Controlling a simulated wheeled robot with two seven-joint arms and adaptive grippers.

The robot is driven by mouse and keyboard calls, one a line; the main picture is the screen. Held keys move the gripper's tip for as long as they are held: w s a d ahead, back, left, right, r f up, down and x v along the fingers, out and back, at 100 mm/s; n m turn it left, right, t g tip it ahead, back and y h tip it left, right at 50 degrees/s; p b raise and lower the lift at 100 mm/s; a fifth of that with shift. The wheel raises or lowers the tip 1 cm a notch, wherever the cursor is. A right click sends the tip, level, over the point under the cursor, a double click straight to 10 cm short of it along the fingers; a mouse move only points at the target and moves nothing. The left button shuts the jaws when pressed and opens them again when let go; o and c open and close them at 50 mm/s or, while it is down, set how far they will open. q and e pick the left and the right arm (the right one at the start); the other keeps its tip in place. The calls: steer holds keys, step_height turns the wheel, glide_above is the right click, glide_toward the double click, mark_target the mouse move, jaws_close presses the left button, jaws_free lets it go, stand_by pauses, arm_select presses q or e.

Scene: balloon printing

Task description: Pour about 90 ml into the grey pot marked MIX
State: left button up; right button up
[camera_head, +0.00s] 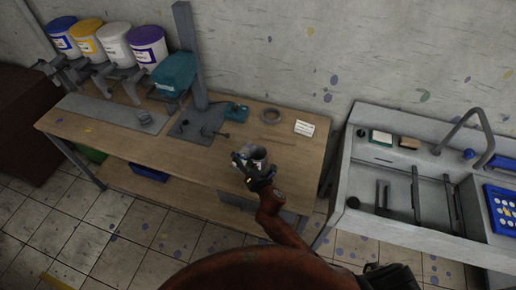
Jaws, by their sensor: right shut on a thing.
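My right gripper (256,172) is over the front right part of the wooden workbench (215,168). It is shut on a small grey container (260,152) with a pale patch on its side. The view is too small to read any mark on it or see what is inside. My left gripper is not in view.
Several lidded buckets (115,42) sit on grey dispensers at the back left. A teal machine (174,75) stands by a grey column (189,50). A sink unit (350,185) stands right.

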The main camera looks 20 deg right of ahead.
step_height(320, 180, down, 3)
steer(key=shift+s+m+b, duration=0.15)
steer(key=shift+m+b, duration=0.15)
steer(key=shift+b, duration=0.1)
steer(key=shift+a+f+m, duration=0.1)
steer(key=shift+f+m, duration=0.2)
steer(key=shift+f, duration=0.05)
steer(key=shift+a+r+p, duration=0.2)
steer(key=shift+r+p, duration=0.3)
steer(key=shift+p, duration=0.25)
steer(key=shift+s+a+f+m+g+y+p, duration=0.15)
steer(key=shift+m+g+y+p, duration=0.1)
steer(key=shift+m+p, duration=0.25)
steer(key=shift+s+a+f+m+g+y+p, duration=0.15)
steer(key=shift+m+g+p, duration=0.15)
steer(key=shift+m, duration=0.4)
steer(key=shift+a+r+m+p, duration=0.15)
steer(key=shift+r+m+p, duration=0.55)
steer(key=shift+p, duration=0.45)
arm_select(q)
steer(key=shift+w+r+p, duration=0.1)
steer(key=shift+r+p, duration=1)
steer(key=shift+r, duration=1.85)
arm_select(e)
steer(key=shift+w+d+r+m+g+y, duration=0.2)
steer(key=shift+d+r+m+g+y, duration=0.25)
steer(key=shift+m+y, duration=0.2)
